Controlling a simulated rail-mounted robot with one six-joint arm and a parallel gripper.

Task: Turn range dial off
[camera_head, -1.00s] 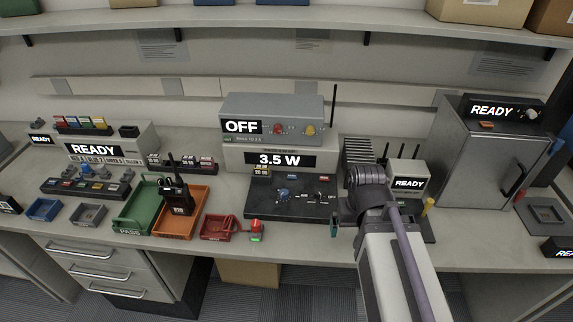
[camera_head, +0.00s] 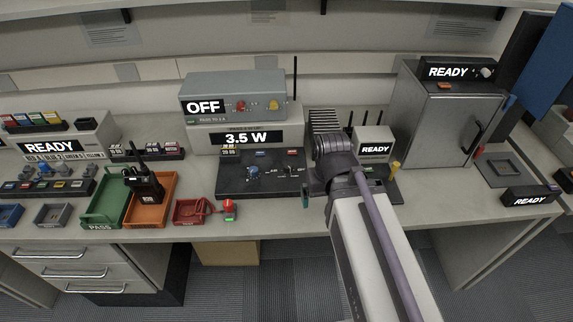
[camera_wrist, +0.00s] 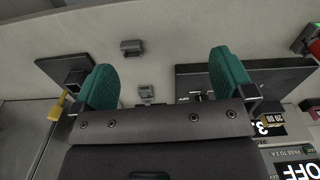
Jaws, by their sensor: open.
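The black control panel (camera_head: 232,187) lies on the bench below a unit whose display (camera_head: 248,138) reads 3.5 W. It carries a blue knob (camera_head: 253,173) and a small dark dial (camera_head: 292,171) with tiny white labels. I cannot read which label that dial points to. My gripper is open and empty. Its two green fingers are spread apart in the wrist view (camera_wrist: 165,80), above the bench. In the head view my arm is at the panel's right end, and one green fingertip shows there.
A grey unit (camera_head: 222,88) reading OFF stands on the 3.5 W unit. A READY box (camera_head: 374,147) with antennas and a grey cabinet (camera_head: 440,120) stand to the right.

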